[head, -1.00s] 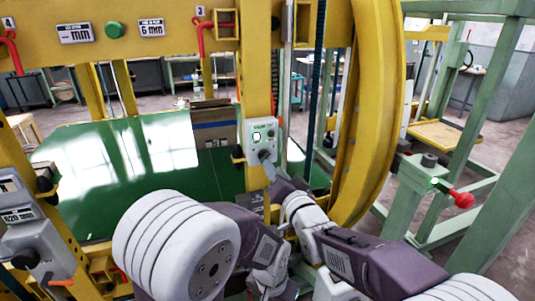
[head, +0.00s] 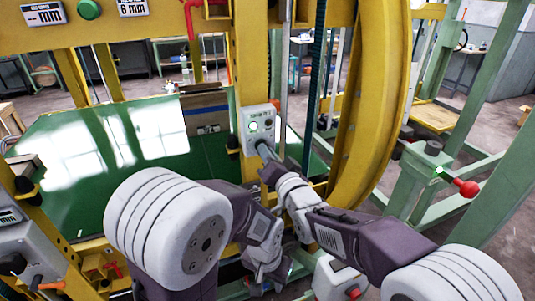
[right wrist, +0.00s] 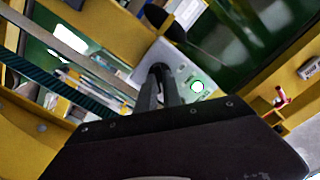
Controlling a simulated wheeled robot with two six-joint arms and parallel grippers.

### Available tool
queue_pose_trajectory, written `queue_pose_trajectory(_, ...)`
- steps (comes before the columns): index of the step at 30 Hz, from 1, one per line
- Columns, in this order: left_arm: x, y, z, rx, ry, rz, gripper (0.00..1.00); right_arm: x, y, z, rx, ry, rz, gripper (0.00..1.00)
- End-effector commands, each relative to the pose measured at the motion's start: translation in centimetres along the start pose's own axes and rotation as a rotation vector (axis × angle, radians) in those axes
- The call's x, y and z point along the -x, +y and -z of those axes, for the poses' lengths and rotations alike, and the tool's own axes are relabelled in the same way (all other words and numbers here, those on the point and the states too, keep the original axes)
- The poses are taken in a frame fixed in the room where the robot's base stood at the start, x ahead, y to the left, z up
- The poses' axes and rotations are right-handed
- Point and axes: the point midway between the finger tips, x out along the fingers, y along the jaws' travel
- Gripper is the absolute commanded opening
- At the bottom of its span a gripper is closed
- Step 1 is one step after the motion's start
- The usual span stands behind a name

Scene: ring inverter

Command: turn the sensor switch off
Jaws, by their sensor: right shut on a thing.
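The sensor switch box (head: 250,140) is a pale grey box on the yellow upright post. A lit green lamp (head: 253,127) shows on its face. In the right wrist view the box (right wrist: 183,72) shows with its bright lamp (right wrist: 197,87). My right gripper (head: 264,152) reaches up to the lower part of the box. In the right wrist view its fingers (right wrist: 158,80) are shut on the dark switch knob, which they mostly hide. My left gripper (head: 266,276) is lower, below the right arm, and apart from the box; its fingers are not clear.
A yellow curved ring frame (head: 372,110) stands right of the post. A green stand with a red-knobbed lever (head: 466,187) is further right. A grey box with an orange-handled lever (head: 48,285) is at the lower left. A glossy green panel (head: 95,165) lies behind the post.

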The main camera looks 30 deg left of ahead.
Motion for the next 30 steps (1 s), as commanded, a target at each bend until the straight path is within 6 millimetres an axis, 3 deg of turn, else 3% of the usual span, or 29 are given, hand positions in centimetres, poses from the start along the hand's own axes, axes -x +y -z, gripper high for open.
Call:
queue_pose_trajectory(8,-1.7,0.0,-0.2,0.000,0.000,0.000,0.36,0.0,0.2,-0.3,0.149,0.000,0.002,0.00)
queue_pose_trajectory(30,-7.0,-0.1,-0.7,0.000,0.000,0.000,0.36,0.0,0.2,-0.3,0.844,0.000,0.001,0.00)
